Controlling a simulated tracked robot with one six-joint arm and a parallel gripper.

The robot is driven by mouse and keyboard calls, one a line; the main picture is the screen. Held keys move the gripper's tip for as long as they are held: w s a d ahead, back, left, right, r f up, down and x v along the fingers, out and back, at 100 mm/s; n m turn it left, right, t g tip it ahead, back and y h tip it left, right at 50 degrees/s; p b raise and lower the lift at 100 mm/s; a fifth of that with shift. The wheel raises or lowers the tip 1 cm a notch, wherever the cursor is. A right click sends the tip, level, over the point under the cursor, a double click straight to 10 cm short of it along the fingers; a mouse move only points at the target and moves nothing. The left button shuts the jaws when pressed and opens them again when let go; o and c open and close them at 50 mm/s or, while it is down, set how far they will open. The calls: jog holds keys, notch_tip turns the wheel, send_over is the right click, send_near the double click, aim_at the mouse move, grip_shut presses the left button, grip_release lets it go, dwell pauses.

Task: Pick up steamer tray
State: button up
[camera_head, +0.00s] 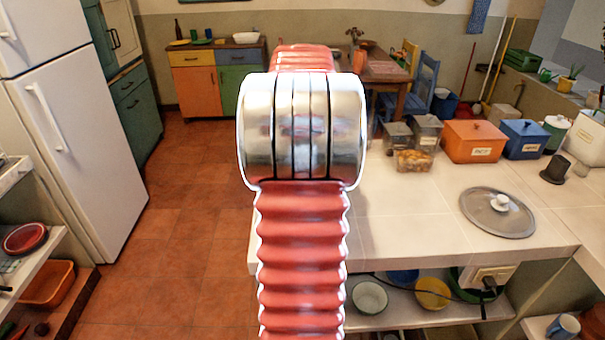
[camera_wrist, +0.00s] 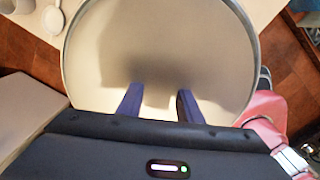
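A large round pale dish with a thin metallic rim (camera_wrist: 228,60), which may be the steamer tray, fills the middle of the wrist view. Its inside is plain, with soft shadows on it. My gripper (camera_wrist: 160,92) shows two dark blue fingers spread apart in front of the lower part of the dish. Nothing shows between the fingers. I cannot tell whether they touch the dish. In the head view my red arm and its chrome joint block the middle; I cannot make out the gripper or this dish there.
A round lid with a knob (camera_head: 480,215) lies on the tiled counter (camera_head: 420,245). Behind it stand an orange box (camera_head: 473,148), a blue box (camera_head: 523,146) and clear containers. Bowls sit on the shelf below. A white fridge (camera_head: 72,150) stands left; the red floor between is clear.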

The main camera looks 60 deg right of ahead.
jog(key=shift+c, duration=0.4)
grip_shut()
